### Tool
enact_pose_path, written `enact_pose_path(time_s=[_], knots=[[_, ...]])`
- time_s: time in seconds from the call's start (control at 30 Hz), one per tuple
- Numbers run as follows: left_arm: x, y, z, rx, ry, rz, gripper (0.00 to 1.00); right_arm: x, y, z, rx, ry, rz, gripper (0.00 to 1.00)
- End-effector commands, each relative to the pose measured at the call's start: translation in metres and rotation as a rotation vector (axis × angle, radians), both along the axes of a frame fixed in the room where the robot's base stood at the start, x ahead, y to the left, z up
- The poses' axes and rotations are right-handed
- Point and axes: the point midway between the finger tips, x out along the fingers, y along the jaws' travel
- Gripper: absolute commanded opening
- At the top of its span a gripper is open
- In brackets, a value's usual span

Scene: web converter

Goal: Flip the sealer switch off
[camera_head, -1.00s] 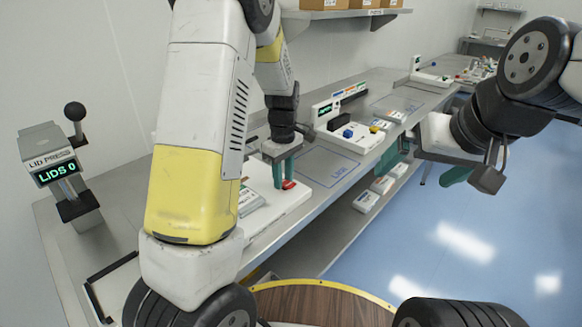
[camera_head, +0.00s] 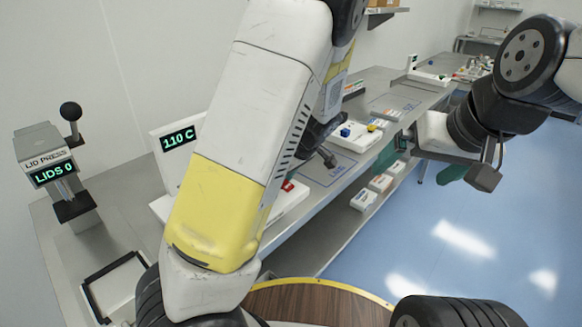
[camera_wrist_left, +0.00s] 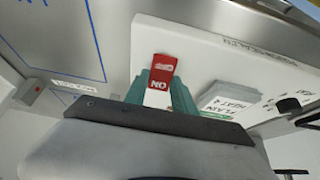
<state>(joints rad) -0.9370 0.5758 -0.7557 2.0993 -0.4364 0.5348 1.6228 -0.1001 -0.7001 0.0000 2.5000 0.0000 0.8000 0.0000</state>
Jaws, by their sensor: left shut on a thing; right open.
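The sealer switch, a rocker with a red half and a white half marked ON, shows in the left wrist view (camera_wrist_left: 162,72) on a white panel (camera_wrist_left: 215,55). The teal fingers of my left gripper (camera_wrist_left: 160,92) stand on both sides of it, shut on it. In the head view a bit of red on the white sealer base (camera_head: 288,187) shows beside my left arm, which hides the left gripper there. The sealer's display (camera_head: 178,140) reads 110 C. My right gripper (camera_head: 468,175) is open and empty over the floor at the right.
A lid press (camera_head: 50,170) reading LIDS 0 stands at the left of the bench (camera_head: 130,215). A black frame (camera_head: 115,285) lies in front of it. Small boxes (camera_head: 363,200) sit on the lower shelf. The blue floor (camera_head: 440,240) at right is clear.

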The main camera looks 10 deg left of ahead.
Motion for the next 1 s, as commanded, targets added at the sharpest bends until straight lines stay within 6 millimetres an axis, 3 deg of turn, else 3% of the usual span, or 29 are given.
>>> enact_pose_path(time_s=[0.23,0.27,0.33,0.37,0.73,1.0], knots=[[0.000,0.000,0.000,0.000,0.002,0.001,0.00,0.000,0.000,0.000,0.000,0.000,0.000,1.00],[0.000,0.000,0.000,0.000,0.002,0.001,0.37,0.000,0.000,0.000,0.000,0.000,0.000,1.00],[0.000,0.000,0.000,0.000,0.002,0.001,0.51,0.000,0.000,0.000,0.000,0.000,0.000,1.00],[0.000,0.000,0.000,0.000,0.002,0.001,0.53,0.000,0.000,0.000,0.000,0.000,0.000,1.00],[-0.001,-0.003,0.005,-0.001,0.000,-0.001,0.53,0.000,0.000,0.000,0.000,0.000,0.000,1.00],[-0.011,-0.020,0.044,-0.004,-0.003,-0.004,0.53,0.000,0.000,0.000,0.000,0.000,0.000,1.00]])
